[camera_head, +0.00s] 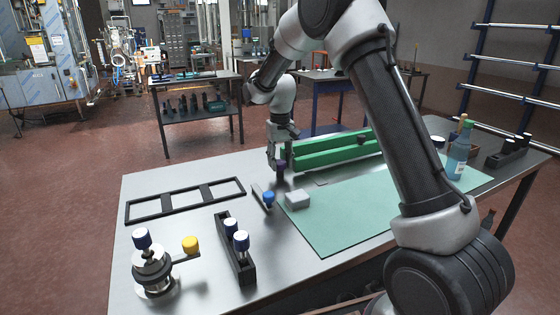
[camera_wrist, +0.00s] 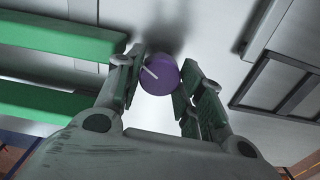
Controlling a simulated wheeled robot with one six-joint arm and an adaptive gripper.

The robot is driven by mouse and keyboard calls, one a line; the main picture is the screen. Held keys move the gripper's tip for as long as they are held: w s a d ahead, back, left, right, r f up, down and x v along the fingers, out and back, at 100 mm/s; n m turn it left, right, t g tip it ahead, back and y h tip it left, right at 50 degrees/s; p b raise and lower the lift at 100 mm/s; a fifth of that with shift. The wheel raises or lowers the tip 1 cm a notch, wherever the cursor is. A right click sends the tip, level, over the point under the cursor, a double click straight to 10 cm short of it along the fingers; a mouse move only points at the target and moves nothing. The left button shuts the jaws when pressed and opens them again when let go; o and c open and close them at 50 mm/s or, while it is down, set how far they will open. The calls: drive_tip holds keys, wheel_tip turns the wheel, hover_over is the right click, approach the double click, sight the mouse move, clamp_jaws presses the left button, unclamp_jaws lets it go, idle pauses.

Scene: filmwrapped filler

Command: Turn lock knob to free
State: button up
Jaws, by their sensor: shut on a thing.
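The lock knob appears to be the purple round knob in the wrist view (camera_wrist: 160,75); it also shows small and dark in the head view (camera_head: 281,170), by the green rails. A short white mark on its face slants towards the upper left. My gripper (camera_wrist: 158,88) has its two fingers on either side of the knob and is shut on it. In the head view my gripper (camera_head: 281,157) reaches down over the knob, hiding part of it. No label for the free position can be made out.
Green rails (camera_head: 335,152) lie right beside my gripper. Near it are a blue-capped piece (camera_head: 268,197) and a pale block (camera_head: 297,200) by the green mat (camera_head: 335,222). A black frame (camera_head: 185,202) lies left. A bottle (camera_head: 458,150) stands at the right.

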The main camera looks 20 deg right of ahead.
sight(280, 162)
drive_tip(key=n, duration=0.5)
drive_tip(key=shift+n, duration=0.4)
idle(0.4)
drive_tip(key=o, duration=1)
wheel_tip(280, 162, up, 12)
drive_tip(key=shift+r, duration=0.1)
